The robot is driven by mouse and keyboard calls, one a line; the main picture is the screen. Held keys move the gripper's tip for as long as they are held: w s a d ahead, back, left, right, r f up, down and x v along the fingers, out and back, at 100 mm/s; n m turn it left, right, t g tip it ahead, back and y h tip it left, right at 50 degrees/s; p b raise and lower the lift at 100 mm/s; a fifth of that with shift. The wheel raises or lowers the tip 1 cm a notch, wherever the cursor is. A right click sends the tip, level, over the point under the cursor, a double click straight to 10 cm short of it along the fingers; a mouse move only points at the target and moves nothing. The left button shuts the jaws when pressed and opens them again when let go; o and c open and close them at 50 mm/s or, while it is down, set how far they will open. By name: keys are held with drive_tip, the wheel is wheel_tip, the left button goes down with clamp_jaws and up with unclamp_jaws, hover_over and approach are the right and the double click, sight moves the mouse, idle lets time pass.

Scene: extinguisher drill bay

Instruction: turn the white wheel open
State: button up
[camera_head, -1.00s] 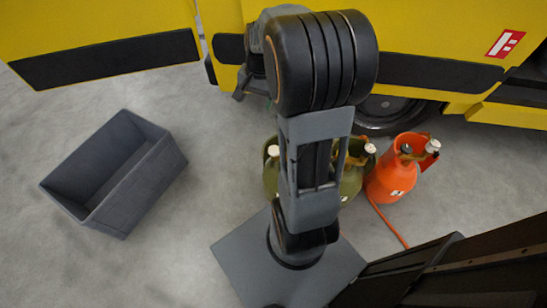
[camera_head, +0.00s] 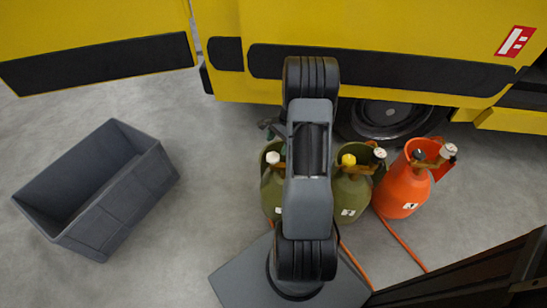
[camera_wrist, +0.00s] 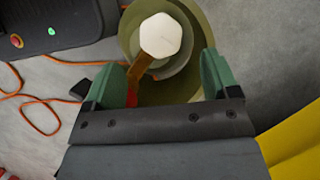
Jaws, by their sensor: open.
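The white wheel (camera_wrist: 160,35) is a many-sided knob on top of an olive green cylinder (camera_wrist: 131,18) in the wrist view. In the head view the white wheel (camera_head: 273,157) tops the left olive cylinder (camera_head: 271,195), partly behind my arm. My gripper (camera_wrist: 162,68) is open and empty, its two green fingers apart. The wheel shows between and just beyond the fingertips, with no contact visible. A brown lever (camera_wrist: 138,70) lies beside the wheel. In the head view my gripper (camera_head: 270,128) is mostly hidden by my arm.
Another olive cylinder (camera_head: 350,197) with a yellow wheel (camera_head: 348,160) and an orange cylinder (camera_head: 400,190) stand to the right. A yellow vehicle (camera_head: 400,30) stands behind. A grey bin (camera_head: 120,215) sits on the floor at left. Orange hoses (camera_head: 405,243) lie on the floor.

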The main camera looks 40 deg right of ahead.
sight(273, 156)
drive_tip(key=shift+b+x, duration=0.75)
drive_tip(key=shift+x, duration=2.25)
drive_tip(key=c, duration=0.9)
